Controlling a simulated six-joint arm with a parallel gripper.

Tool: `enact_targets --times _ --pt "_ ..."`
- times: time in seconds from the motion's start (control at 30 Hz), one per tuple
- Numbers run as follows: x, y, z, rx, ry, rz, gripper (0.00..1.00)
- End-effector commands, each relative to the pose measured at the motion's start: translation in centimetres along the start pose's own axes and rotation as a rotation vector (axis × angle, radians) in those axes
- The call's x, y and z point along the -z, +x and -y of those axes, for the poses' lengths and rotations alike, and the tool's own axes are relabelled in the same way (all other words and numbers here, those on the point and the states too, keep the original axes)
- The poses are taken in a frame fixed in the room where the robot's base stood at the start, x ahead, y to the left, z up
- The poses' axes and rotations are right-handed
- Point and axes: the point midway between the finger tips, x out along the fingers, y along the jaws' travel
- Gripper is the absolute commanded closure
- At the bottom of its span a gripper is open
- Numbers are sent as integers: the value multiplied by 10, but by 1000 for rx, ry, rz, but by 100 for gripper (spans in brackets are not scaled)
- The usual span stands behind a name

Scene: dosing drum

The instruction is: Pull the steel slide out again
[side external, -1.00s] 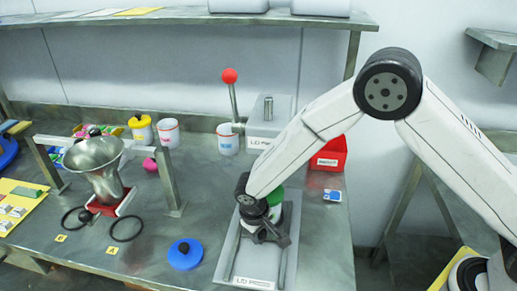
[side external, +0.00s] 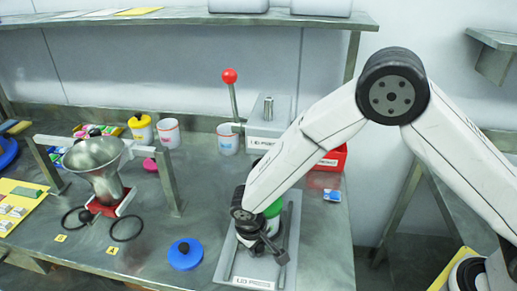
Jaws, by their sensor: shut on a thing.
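The steel slide is mostly hidden behind my gripper and wrist, on the pale base plate (side external: 246,271) with its two rails. My gripper (side external: 266,251) is low over the front half of that plate and is shut, apparently on the front end of the slide; the exact hold is hard to see. A container with a green top (side external: 273,209) stands just behind the gripper, partly covered by my arm. The grey press (side external: 270,130) stands behind the plate, with its red-knobbed lever (side external: 233,95) upright.
A blue lid (side external: 186,255) lies left of the plate. A red bin (side external: 333,160) and several jars stand at the back. The table between the funnel and the plate is mostly clear.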

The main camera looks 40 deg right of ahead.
Motion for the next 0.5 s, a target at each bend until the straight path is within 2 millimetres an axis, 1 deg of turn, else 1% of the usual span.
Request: enact_targets --times 0.03,0.3,0.4,0.5 --pt "-6 -3 10 1 -6 -3 100" --pt "-34 -12 53 2 -4 -4 100" --pt "-44 -14 67 2 -4 -4 100" --pt "-51 -16 77 2 -3 -4 100"
